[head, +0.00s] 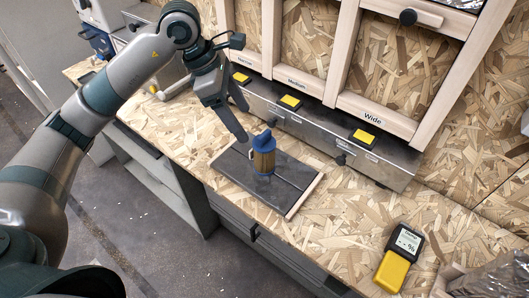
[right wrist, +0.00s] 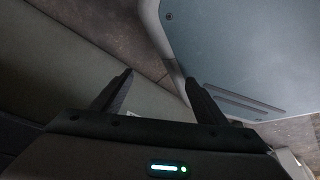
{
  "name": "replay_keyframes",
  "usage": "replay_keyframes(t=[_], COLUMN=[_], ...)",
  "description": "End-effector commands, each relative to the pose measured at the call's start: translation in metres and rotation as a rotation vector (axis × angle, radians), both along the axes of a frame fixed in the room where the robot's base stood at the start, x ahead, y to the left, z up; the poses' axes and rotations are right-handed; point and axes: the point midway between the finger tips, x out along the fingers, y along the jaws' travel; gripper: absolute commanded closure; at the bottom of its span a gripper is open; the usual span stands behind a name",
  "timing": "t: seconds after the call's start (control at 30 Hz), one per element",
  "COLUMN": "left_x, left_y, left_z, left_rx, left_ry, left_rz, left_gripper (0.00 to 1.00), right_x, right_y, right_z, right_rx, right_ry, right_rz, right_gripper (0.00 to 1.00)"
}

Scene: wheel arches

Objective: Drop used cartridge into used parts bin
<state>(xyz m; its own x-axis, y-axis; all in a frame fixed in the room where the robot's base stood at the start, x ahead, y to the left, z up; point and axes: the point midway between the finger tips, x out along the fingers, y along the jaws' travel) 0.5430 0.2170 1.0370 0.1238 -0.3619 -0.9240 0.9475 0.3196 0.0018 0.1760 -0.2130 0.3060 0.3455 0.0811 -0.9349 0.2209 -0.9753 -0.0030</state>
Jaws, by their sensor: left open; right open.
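A cartridge-like cylinder (head: 263,158) with a blue top and a tan-brown body stands upright on a dark flat tray (head: 233,172) on the workbench. My left gripper (head: 243,122) is open, just above and to the left of the cylinder. Its fingers hold nothing and look apart from it. My right gripper (right wrist: 157,85) is open and empty in the right wrist view, with floor and a grey panel beyond it. I cannot make out which thing is the used parts bin.
A wooden rack has bays labelled Medium and Wide (head: 373,116), above a metal strip with yellow-topped blocks (head: 363,136). A yellow and black handheld meter (head: 398,258) lies at the right of the chipboard bench (head: 330,226). A silvery wrapped item (head: 490,277) is at the lower right.

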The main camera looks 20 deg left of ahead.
Motion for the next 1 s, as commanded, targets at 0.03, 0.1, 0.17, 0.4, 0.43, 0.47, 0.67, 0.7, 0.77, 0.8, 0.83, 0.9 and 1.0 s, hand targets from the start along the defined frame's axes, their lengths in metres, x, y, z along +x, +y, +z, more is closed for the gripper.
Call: replay_keyframes(t=[0.03, 0.1, 0.17, 0.4, 0.43, 0.47, 0.67, 0.7, 0.77, 0.8, 0.83, 0.9, 1.0], left_x=[0.0, 0.0, 0.001, 0.004, 0.004, 0.005, 0.009, 0.01, 0.011, 0.011, 0.012, 0.013, 0.015], left_y=[-0.001, -0.002, -0.004, -0.015, -0.017, -0.019, -0.029, -0.031, -0.034, -0.036, -0.037, -0.041, -0.043], left_z=[-0.001, -0.003, -0.007, -0.034, -0.038, -0.043, -0.07, -0.075, -0.083, -0.087, -0.09, -0.099, -0.107], left_rx=[0.0, -0.002, -0.002, -0.002, -0.002, -0.002, -0.002, -0.003, -0.001, -0.002, -0.002, -0.003, -0.002], left_ry=[0.001, 0.001, 0.003, 0.005, 0.006, 0.006, 0.005, 0.004, 0.005, 0.005, 0.004, 0.005, 0.002], left_rz=[0.0, -0.001, 0.0, -0.001, -0.001, -0.001, -0.001, -0.001, 0.0, -0.001, -0.001, 0.0, 0.0], left_gripper=[0.29, 0.29, 0.29, 0.29, 0.29, 0.29, 0.29, 0.29, 0.29, 0.29, 0.29, 0.29, 0.29], right_x=[-0.001, -0.003, -0.007, -0.04, -0.046, -0.051, -0.085, -0.092, -0.101, -0.108, -0.112, -0.11, -0.11], right_y=[0.0, -0.001, -0.003, -0.017, -0.02, -0.022, -0.035, -0.037, -0.041, -0.043, -0.045, -0.044, -0.044], right_z=[0.0, 0.0, 0.0, -0.003, -0.003, -0.004, -0.004, -0.004, -0.003, -0.003, -0.003, 0.001, 0.003], right_rx=[0.0, -0.003, -0.005, -0.03, -0.035, -0.038, -0.062, -0.066, -0.073, -0.077, -0.079, -0.078, -0.078], right_ry=[0.002, 0.009, 0.018, 0.099, 0.112, 0.125, 0.203, 0.219, 0.241, 0.255, 0.265, 0.262, 0.261], right_rz=[0.0, 0.0, 0.0, -0.003, -0.004, -0.004, -0.007, -0.009, -0.009, -0.01, -0.01, -0.01, -0.01], right_gripper=[0.33, 0.33, 0.33, 0.33, 0.33, 0.33, 0.33, 0.33, 0.33, 0.33, 0.33, 0.33, 0.33])
